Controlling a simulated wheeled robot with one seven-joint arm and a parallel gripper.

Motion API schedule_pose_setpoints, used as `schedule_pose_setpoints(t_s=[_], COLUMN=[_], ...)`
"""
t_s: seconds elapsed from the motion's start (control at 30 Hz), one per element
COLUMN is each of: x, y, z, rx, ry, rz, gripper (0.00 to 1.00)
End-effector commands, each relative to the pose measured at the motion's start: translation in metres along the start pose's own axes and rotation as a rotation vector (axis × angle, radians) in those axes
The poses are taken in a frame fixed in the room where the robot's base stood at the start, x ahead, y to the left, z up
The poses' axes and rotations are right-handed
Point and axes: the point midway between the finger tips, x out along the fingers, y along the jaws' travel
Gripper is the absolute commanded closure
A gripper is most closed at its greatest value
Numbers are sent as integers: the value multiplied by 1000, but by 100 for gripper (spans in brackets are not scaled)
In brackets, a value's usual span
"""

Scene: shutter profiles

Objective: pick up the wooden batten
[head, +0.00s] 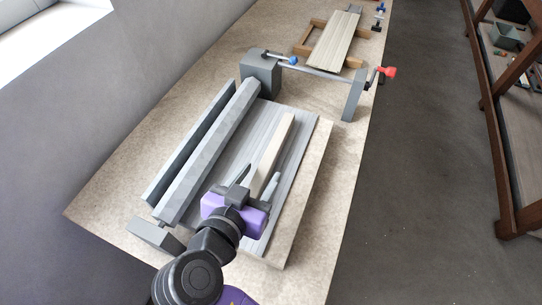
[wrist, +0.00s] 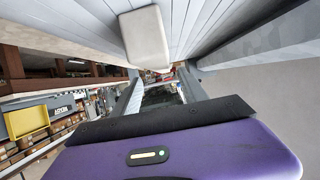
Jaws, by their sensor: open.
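The wooden batten (head: 273,153) is a long pale bar lying lengthwise on grey slatted shutter profiles (head: 238,143) in the head view. My gripper (head: 259,178) is at its near end, with one dark finger on each side of it. The jaws are open, and I cannot tell whether either finger touches the batten. The near end of the batten is partly hidden by my gripper. In the wrist view a pale blunt block, seemingly the batten's end (wrist: 145,38), stands out beyond the purple gripper body.
A grey roller (head: 210,150) lies left of the slats, and a pale board (head: 308,185) edges them on the right. A grey stand with a red-knobbed crank (head: 388,72) is beyond. Slats on a wooden frame (head: 333,42) lie farther back. The bench's right strip is clear.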

Motion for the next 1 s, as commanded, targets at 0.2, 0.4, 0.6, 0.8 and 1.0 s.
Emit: schedule_pose_setpoints(t_s=[0.2, 0.4, 0.6, 0.8, 1.0], x=[22, 51, 68, 68, 68], y=[0, -4, -4, -5, -5], z=[-1, 0, 1, 2, 2], rx=[0, -2, -1, 0, -1], ry=[-1, -1, -1, -1, -1], rz=[1, 3, -1, -2, -2], gripper=[49, 49, 49, 49, 84])
